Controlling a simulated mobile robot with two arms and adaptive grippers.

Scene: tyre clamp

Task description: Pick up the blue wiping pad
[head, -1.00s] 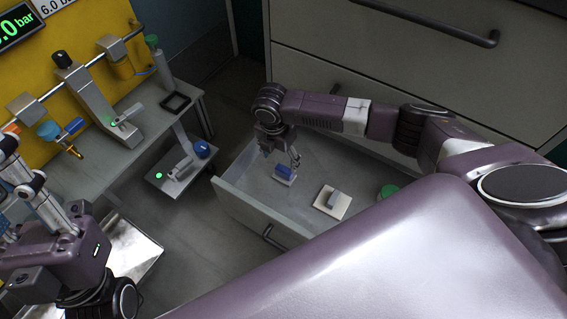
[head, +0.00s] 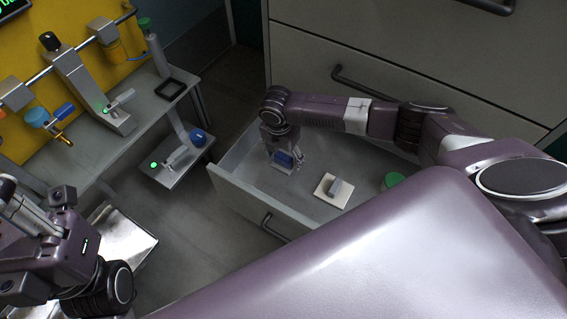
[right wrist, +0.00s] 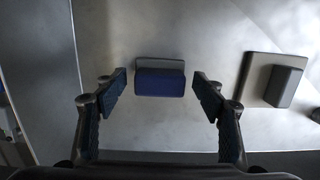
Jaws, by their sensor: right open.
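The blue wiping pad (head: 284,159) lies in the open drawer (head: 238,197), with a grey plate under or behind it. In the right wrist view the blue pad (right wrist: 160,82) sits centred ahead of my fingers, with a finger to each side of it and clear gaps. My right gripper (head: 290,164) is low over the drawer at the pad; in the right wrist view this gripper (right wrist: 162,88) is open and empty. My left gripper (head: 30,205) is at the left edge, away from the drawer; its fingertips are not clear.
A pale pad with a grey grip (head: 325,188) lies to the right in the drawer, and also shows in the right wrist view (right wrist: 258,80). A green round thing (head: 394,180) is near the drawer's right end. A low stand with a blue knob (head: 198,137) stands left of the drawer.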

